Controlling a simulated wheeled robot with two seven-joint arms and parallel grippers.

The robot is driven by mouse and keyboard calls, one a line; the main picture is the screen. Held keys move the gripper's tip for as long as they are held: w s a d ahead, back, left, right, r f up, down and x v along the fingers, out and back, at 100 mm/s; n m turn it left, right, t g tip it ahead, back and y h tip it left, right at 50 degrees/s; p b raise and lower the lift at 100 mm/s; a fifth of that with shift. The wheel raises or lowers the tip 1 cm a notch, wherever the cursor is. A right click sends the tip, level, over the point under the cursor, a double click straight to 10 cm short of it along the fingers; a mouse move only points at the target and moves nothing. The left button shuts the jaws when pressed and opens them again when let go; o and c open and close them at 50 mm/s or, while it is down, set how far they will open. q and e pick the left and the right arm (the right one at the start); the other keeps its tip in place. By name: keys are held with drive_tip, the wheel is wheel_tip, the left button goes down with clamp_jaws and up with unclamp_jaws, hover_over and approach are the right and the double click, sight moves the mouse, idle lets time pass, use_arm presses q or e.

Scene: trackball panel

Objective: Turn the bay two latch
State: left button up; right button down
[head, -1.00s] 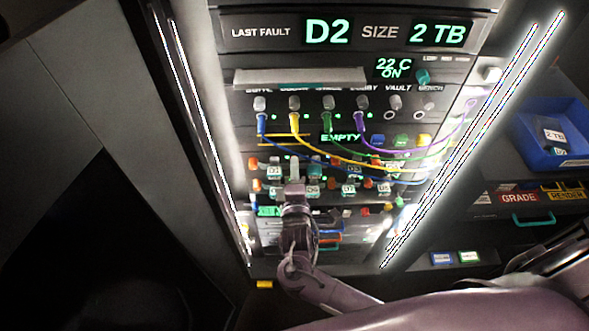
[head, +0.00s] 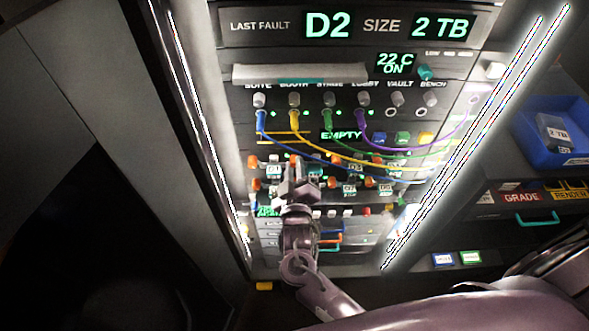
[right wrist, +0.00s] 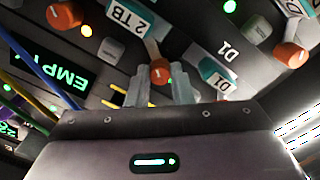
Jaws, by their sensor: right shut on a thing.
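My right gripper (head: 296,170) is up against the drive bays low on the rack. In the right wrist view its two grey fingers (right wrist: 160,92) are shut on an orange latch knob (right wrist: 160,70), which shows between the fingertips. I cannot tell the bay number of the held latch. Other orange latches (head: 336,160) line the same bay rows. My left gripper is out of view.
Blue, yellow, green and purple cables (head: 376,143) droop across the rack just above the bays. An EMPTY display (head: 341,135) is above the gripper. A blue bin (head: 537,158) stands on the right. Bright light strips (head: 478,135) edge the rack.

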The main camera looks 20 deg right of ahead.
drive_tip(key=shift+s+f+m, duration=0.1)
drive_tip(key=shift+f+m, duration=0.1)
drive_tip(key=shift+m, duration=0.6)
drive_tip(key=c, duration=1.5)
unclamp_jaws()
drive_tip(key=shift+o, duration=1.1)
drive_tip(key=shift+r, duration=0.1)
drive_tip(key=b+v, duration=0.2)
drive_tip(key=v, duration=0.5)
drive_tip(key=shift+s+b, duration=0.3)
drive_tip(key=shift+s, duration=0.1)
drive_tip(key=shift+a, duration=0.1)
